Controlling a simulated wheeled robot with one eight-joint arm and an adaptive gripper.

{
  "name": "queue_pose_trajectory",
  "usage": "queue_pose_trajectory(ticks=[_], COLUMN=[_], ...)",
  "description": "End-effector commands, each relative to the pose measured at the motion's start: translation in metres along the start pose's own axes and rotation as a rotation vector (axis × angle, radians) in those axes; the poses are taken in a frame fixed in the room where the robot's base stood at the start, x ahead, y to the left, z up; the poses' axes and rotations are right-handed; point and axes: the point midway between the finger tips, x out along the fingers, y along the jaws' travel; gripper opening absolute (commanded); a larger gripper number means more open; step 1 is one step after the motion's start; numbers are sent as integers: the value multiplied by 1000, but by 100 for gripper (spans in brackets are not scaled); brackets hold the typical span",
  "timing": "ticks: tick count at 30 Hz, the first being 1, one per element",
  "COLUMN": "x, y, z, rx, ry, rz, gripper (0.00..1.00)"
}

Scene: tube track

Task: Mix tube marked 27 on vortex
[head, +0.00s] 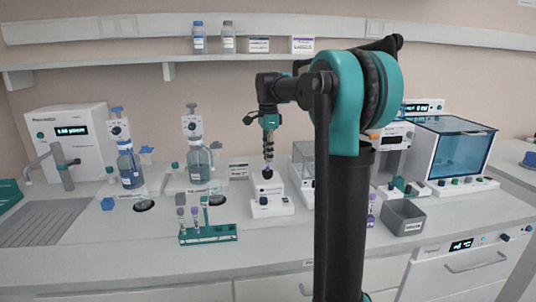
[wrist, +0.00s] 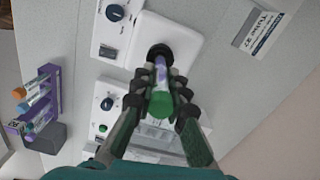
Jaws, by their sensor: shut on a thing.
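My gripper (head: 268,158) is above the vortex mixer (head: 270,187), a small white device on the bench. In the wrist view my gripper (wrist: 160,92) is shut on a tube (wrist: 160,76) with a purple band and a green cap (wrist: 160,104). The tube's far end points at the mixer's black cup (wrist: 158,50) and meets it in the picture. I cannot tell how deep the tube sits in the cup. No number on the tube is readable. The mixer has a dark knob (wrist: 115,12) on its front.
A green rack (head: 208,236) with a few tubes stands in front, to the left. A purple rack (wrist: 47,80) and a grey bin (head: 403,217) are to the right, the rack mostly behind my arm. Bottles with dispensers (head: 198,165) stand left of the mixer.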

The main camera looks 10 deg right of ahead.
Motion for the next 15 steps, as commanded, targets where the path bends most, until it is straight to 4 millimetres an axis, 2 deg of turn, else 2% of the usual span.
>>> queue_pose_trajectory(ticks=[15], x=[8], y=[0], z=[0], rx=[0], ry=[0], rz=[0], gripper=[0])
